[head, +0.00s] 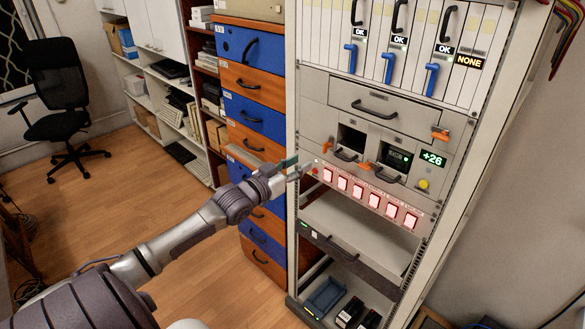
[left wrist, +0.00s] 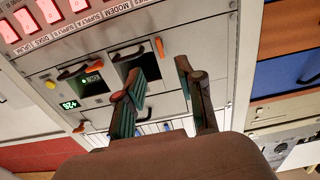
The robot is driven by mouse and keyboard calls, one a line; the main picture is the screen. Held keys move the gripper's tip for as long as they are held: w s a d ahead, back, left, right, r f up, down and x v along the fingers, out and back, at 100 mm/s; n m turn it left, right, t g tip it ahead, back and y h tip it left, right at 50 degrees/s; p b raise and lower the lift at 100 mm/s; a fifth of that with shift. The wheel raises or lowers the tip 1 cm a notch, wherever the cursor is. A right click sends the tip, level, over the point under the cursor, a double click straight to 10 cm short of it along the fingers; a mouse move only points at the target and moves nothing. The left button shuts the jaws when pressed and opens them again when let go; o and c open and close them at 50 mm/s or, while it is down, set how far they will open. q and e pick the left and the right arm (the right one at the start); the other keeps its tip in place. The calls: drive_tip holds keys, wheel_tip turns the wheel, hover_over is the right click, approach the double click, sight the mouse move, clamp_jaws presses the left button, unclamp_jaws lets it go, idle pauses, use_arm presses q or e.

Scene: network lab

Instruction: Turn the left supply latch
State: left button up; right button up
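The left supply latch, a small orange lever (head: 323,147), sits at the left edge of the dark left supply bay (head: 351,140) in the rack. In the left wrist view, which shows the rack upside down, this orange latch (left wrist: 160,47) stands just beyond my fingertips. My left gripper (head: 296,167) is in front of the rack's left side, a little below and left of the latch. In the left wrist view its two fingers (left wrist: 165,72) are spread with a gap and nothing between them. Contact with the latch is not visible. My right gripper is not in view.
A row of lit red switches (head: 358,191) runs below. A "+26" readout (head: 433,159) and yellow button (head: 423,184) are further right. Blue-orange drawers (head: 252,83) stand left.

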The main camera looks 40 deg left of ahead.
use_arm(q)
drive_tip(key=shift+s+a, duration=0.1)
drive_tip(key=shift+s, duration=0.75)
drive_tip(key=s+f+n+g+y+b, duration=0.1)
drive_tip(key=s+f+g, duration=0.3)
drive_tip(key=f, duration=1.1)
drive_tip(key=s+f+g+y+b, duration=0.15)
drive_tip(key=s+f, duration=0.55)
drive_tip(key=f, duration=0.8)
drive_tip(key=s+f+n+g+b, duration=0.1)
drive_tip(key=s+f+g, duration=0.3)
drive_tip(key=f, duration=1.1)
drive_tip(key=s+d+f+m+g+b, duration=0.1)
drive_tip(key=s+d+f+g, duration=0.1)
drive_tip(key=s+d+f, duration=0.4)
drive_tip(key=s+d+f+m+g+h+b, duration=0.1)
drive_tip(key=s+d+f+g, duration=0.2)
drive_tip(key=s+d+f, duration=0.4)
drive_tip(key=s+d+f+m+g+b, duration=0.1)
drive_tip(key=s+d+f, duration=0.6)
drive_tip(key=s, duration=1.4)
wheel_tip(320, 180, down, 3)
drive_tip(key=shift+d+r+m+g, duration=0.1)
drive_tip(key=shift+d+m+g, duration=0.1)
drive_tip(key=shift+m+g, duration=0.4)
drive_tip(key=shift+n, duration=0.3)
